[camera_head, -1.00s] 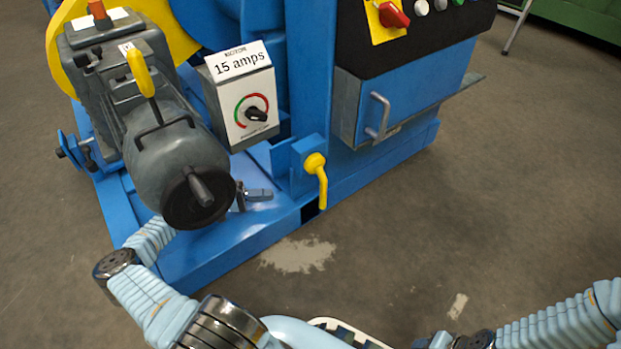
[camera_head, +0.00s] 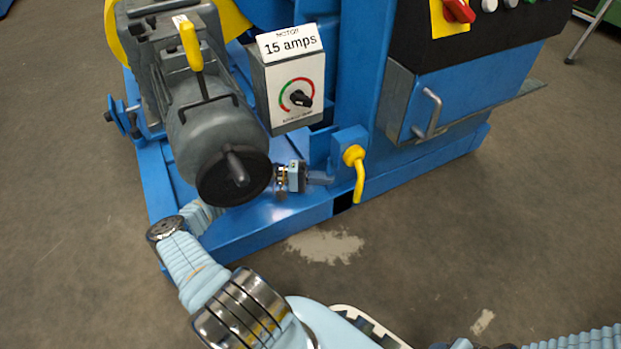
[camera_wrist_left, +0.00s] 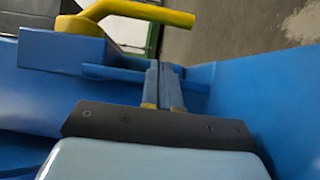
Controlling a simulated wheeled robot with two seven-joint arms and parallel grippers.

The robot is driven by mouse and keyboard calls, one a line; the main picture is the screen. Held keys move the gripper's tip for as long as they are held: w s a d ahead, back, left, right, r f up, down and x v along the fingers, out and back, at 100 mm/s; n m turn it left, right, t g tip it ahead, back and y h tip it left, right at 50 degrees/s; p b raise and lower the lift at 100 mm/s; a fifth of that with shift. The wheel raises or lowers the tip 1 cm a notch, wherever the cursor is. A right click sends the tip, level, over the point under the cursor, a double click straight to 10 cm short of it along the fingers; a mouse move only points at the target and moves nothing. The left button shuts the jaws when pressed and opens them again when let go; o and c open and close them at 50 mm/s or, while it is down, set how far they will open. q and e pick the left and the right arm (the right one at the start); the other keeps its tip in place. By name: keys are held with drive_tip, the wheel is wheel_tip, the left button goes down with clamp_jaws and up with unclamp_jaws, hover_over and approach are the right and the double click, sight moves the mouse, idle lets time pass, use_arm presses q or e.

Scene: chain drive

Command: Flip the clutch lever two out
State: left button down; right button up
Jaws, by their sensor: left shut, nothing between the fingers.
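A yellow lever (camera_head: 355,170) with a round hub hangs down from a blue bracket on the front of the machine frame. It also shows in the left wrist view (camera_wrist_left: 140,12), near the top. A second yellow-handled lever (camera_head: 191,45) stands up on the grey motor-like housing. I cannot tell from labels which is clutch lever two. In the left wrist view the closed fingers (camera_wrist_left: 165,85) are beside the blue bracket, apart from the lever. My right gripper is not in view.
The grey housing with its black end wheel (camera_head: 234,178) stands close left of my left wrist. A 15 amps motor box (camera_head: 290,80) is above. The floor in front is clear.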

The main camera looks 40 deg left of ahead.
sight(357, 181)
use_arm(q)
drive_tip(key=d, duration=0.6)
drive_tip(key=shift+w, duration=0.4)
drive_tip(key=shift+d, duration=0.15)
